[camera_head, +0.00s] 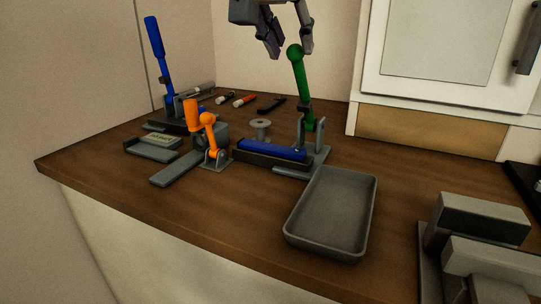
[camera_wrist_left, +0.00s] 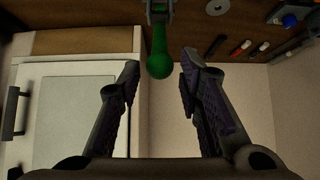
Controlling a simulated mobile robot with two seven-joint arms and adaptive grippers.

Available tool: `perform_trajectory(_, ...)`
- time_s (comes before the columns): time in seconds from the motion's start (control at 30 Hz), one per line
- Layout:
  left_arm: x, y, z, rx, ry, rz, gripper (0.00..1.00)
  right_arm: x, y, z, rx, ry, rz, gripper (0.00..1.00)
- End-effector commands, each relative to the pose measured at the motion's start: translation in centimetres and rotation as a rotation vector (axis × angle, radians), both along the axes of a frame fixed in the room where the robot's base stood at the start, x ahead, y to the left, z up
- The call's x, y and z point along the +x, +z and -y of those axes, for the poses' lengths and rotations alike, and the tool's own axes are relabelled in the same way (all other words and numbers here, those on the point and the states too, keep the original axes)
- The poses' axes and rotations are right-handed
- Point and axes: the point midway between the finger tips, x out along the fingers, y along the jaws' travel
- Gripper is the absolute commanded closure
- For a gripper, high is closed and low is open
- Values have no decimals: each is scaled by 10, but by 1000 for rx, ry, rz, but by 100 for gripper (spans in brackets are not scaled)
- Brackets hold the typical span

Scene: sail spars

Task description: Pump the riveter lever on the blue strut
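The green lever (camera_head: 303,88) with a round knob stands nearly upright, leaning slightly left, on a grey riveter base (camera_head: 318,155). The blue strut (camera_head: 270,150) lies in a dark holder at the foot of this riveter. My left gripper (camera_head: 290,50) is open above the lever, its fingertips pointing down at either side of the knob. In the left wrist view the green knob (camera_wrist_left: 158,67) shows between the two spread fingertips (camera_wrist_left: 160,62), with gaps on both sides. My right gripper is not in view.
An empty grey tray (camera_head: 333,210) lies in front of the riveter. To the left stand an orange-levered device (camera_head: 209,135) and a blue lever (camera_head: 155,50). A grey spool (camera_head: 260,130) and several small tools lie behind. A white cabinet (camera_head: 445,50) stands at back right.

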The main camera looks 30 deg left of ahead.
Motion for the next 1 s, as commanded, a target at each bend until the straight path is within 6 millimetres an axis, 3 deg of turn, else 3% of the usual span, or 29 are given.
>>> perform_trajectory(0.13,14,-14,-1,0,0,0,70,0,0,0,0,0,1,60)
perform_trajectory(0.23,13,-13,0,0,0,2,92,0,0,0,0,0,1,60)
perform_trajectory(0.27,13,-12,0,0,0,2,94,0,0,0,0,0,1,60)
perform_trajectory(0.47,9,-17,0,0,0,2,94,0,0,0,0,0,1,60)
perform_trajectory(1.0,-42,-75,2,1,0,-2,94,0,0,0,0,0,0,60)
